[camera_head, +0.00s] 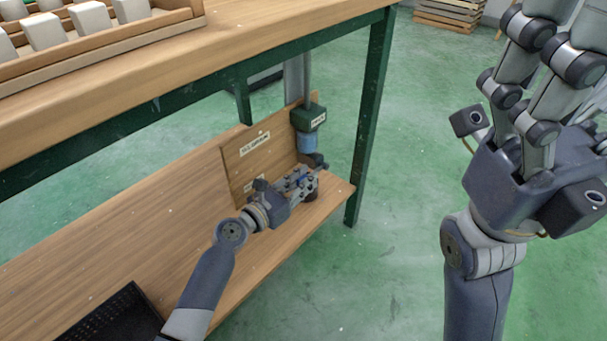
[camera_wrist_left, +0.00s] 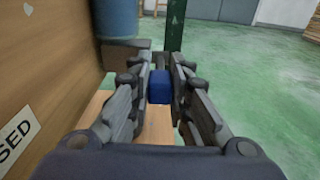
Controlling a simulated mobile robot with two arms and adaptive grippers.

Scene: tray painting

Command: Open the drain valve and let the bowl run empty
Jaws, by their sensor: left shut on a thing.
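A wooden panel (camera_head: 248,160) with white labels stands on the lower shelf. At its right end are a green labelled block (camera_head: 308,117) and a blue cylinder (camera_head: 307,143) under a grey pipe (camera_head: 297,75). The cylinder also shows in the left wrist view (camera_wrist_left: 116,18), above a dark fitting (camera_wrist_left: 125,52). My left gripper (camera_head: 308,180) is beside this fitting, shut on a blue handle (camera_wrist_left: 160,88), which looks like the drain valve's. I cannot tell the handle's turn or any flow.
The table top (camera_head: 200,60) overhangs the shelf (camera_head: 110,235) and carries a wooden tray (camera_head: 110,52) of pale blocks. A green table leg (camera_head: 371,115) stands right of the valve. A black crate (camera_head: 115,315) lies front left. Green floor is clear to the right.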

